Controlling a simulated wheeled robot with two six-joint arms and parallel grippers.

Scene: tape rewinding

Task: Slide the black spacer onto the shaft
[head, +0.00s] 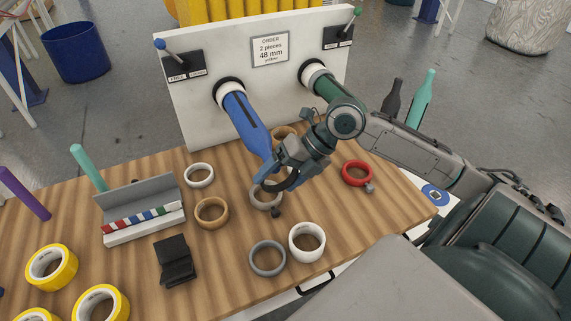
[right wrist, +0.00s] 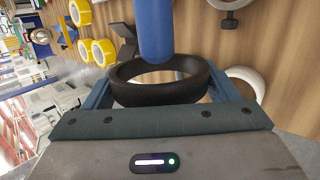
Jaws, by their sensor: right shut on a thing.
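The black spacer (right wrist: 120,92) is a wide ring held between the two blue fingers of my right gripper (right wrist: 160,98) in the right wrist view. In the head view my right gripper (head: 272,180) is at the free end of the blue shaft (head: 241,120), with the dark ring (head: 293,182) partly hidden by the fingers. In the right wrist view the shaft's rounded tip (right wrist: 155,45) overlaps the ring's far rim; I cannot tell whether it has entered the opening. A dark green shaft (head: 325,88) stands to the right, partly behind my right arm. My left gripper is out of view.
The white panel (head: 200,120) carries both shafts. Below lie a tan ring (head: 212,229), a grey ring (head: 267,274), white rings (head: 307,257) and a red collar (head: 356,173). Yellow tape rolls (head: 52,267), a rack (head: 143,237) and a black block (head: 175,272) stand left.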

